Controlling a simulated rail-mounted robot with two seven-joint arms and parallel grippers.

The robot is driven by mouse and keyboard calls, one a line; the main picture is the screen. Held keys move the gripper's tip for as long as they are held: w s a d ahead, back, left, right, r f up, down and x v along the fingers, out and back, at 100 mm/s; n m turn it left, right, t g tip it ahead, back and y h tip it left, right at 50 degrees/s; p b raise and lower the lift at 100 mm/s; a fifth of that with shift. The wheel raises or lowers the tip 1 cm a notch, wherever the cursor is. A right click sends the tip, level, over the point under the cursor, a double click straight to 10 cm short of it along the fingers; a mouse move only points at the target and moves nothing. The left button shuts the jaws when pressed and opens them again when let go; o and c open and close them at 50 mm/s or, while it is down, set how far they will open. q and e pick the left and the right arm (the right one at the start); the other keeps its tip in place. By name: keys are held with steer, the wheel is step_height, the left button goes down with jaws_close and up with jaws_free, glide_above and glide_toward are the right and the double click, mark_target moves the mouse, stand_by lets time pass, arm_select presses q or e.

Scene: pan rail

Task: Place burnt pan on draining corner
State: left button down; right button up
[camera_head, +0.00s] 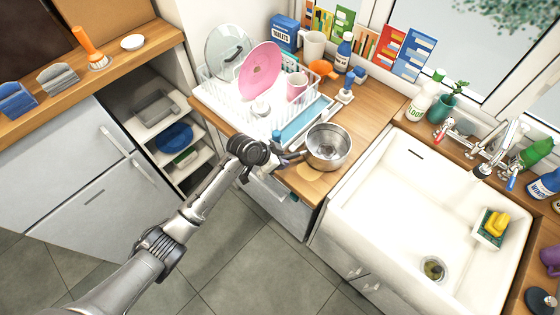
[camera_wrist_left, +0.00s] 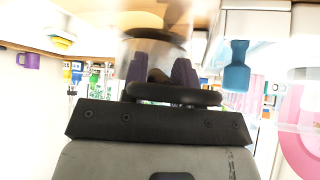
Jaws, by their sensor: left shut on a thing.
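A small steel pan (camera_head: 327,148) with a dark, greyish inside is upright at the worktop corner between the dish rack and the sink. I cannot tell whether it touches the wood. My left gripper (camera_head: 292,158) is shut on its handle, on the pan's left side; the handle is mostly hidden by the fingers. In the left wrist view the purple fingers (camera_wrist_left: 160,72) close in front of the pan (camera_wrist_left: 152,48), which is partly hidden. The wooden worktop (camera_head: 376,112) runs beside the sink. My right gripper is not in view.
A white dish rack (camera_head: 222,103) holds a glass lid (camera_head: 228,52), a pink plate (camera_head: 261,69) and a mug. The white sink (camera_head: 385,205) lies right of the pan, with a yellow sponge (camera_head: 497,222) inside. Bottles and a tap line the back. An open shelf unit (camera_head: 170,135) stands left.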

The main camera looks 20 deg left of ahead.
arm_select(q)
steer(key=shift+f, duration=0.7)
steer(key=c, duration=0.9)
jaws_free()
steer(key=shift+f, duration=0.15)
steer(key=v, duration=1.2)
